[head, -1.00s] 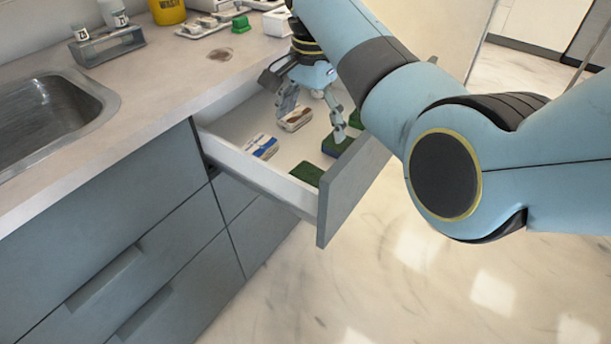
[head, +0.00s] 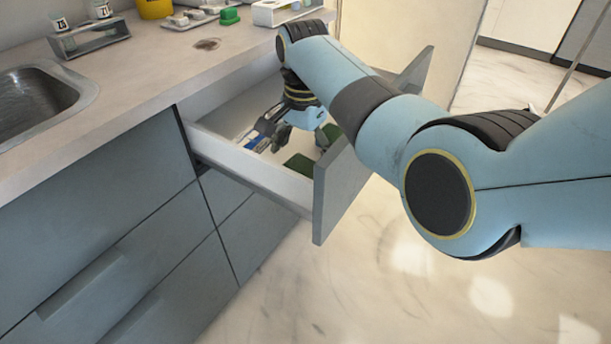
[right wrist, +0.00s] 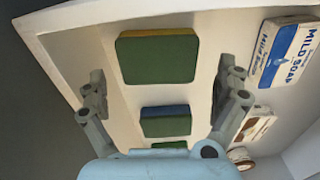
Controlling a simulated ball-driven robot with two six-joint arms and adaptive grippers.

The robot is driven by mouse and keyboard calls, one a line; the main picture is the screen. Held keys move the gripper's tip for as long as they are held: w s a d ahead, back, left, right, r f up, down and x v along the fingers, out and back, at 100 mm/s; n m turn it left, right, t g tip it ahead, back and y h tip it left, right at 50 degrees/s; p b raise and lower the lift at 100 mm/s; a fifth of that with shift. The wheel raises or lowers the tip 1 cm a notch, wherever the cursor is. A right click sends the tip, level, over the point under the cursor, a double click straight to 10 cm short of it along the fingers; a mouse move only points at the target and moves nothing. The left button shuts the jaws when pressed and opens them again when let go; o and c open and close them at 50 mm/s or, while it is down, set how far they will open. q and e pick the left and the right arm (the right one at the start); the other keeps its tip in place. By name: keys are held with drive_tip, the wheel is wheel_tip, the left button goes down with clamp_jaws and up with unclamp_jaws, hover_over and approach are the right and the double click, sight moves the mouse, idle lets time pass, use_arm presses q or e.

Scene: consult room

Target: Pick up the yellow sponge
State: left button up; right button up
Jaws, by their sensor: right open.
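The yellow sponge (right wrist: 157,57) lies in the open drawer, its green scouring side up and a thin yellow edge showing in the right wrist view. In the head view a green-topped sponge (head: 299,165) at the drawer's near end appears to be the same one. My right gripper (right wrist: 162,75) is open and empty, its two fingers spread on either side of the sponge in the wrist view. In the head view my right gripper (head: 300,142) is down in the drawer, just beyond that sponge. I see no contact. My left gripper is not in view.
A blue sponge (right wrist: 165,122) with a green top and another green-topped sponge (right wrist: 170,145) lie in a row with it. A soap box (right wrist: 282,55) and a brownish item (right wrist: 254,126) lie alongside. The drawer's front panel (head: 340,190) stands close to my arm.

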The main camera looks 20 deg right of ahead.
sight(304, 170)
drive_tip(key=f+b, duration=0.1)
drive_tip(key=f, duration=0.3)
drive_tip(key=shift+s+f, duration=0.1)
drive_tip(key=shift+s, duration=0.1)
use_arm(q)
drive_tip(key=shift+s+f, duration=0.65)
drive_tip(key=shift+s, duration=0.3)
use_arm(e)
drive_tip(key=c, duration=0.4)
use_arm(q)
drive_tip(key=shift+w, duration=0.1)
use_arm(e)
drive_tip(key=shift+c, duration=0.3)
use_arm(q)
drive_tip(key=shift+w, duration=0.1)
